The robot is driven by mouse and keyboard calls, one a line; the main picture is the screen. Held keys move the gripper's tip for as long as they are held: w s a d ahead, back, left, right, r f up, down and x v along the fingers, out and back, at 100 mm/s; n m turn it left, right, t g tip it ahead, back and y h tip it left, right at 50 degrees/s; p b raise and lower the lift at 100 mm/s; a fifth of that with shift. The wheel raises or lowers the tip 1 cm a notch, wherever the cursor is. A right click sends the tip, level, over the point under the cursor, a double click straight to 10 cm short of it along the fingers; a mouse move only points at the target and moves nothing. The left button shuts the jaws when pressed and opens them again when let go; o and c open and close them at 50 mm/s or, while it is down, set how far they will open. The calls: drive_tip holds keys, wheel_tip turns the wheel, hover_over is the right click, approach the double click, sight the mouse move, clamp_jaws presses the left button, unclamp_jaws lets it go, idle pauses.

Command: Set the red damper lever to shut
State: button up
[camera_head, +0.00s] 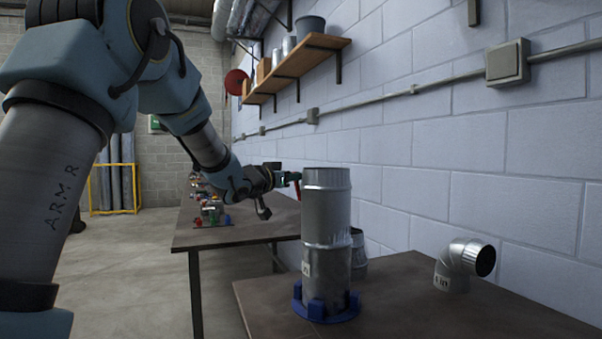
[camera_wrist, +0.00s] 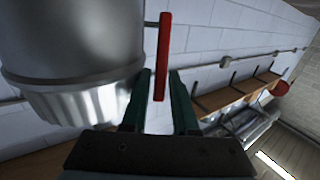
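The red damper lever (camera_wrist: 163,50) is a thin red bar beside the silver duct (camera_wrist: 75,40) in the wrist view, joined to it by a short thin rod. It runs roughly along the duct's length. In the head view the lever (camera_head: 298,190) shows small at the duct's upper left side, and the upright duct (camera_head: 326,215) stands in a blue base ring (camera_head: 327,312). My gripper (camera_wrist: 160,77) has its two green fingers apart, one on each side of the lever's end, with gaps visible. In the head view my gripper (camera_head: 289,178) is beside the duct's top.
A silver elbow (camera_head: 452,268) lies on the near table (camera_head: 400,310) at right. A short duct piece (camera_head: 358,250) stands behind the tall duct. A farther table (camera_head: 220,240) holds small parts. The block wall with a wooden shelf (camera_head: 300,60) runs along the right.

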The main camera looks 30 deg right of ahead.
drive_tip(key=shift+x, duration=1.15)
clamp_jaws()
idle(0.6)
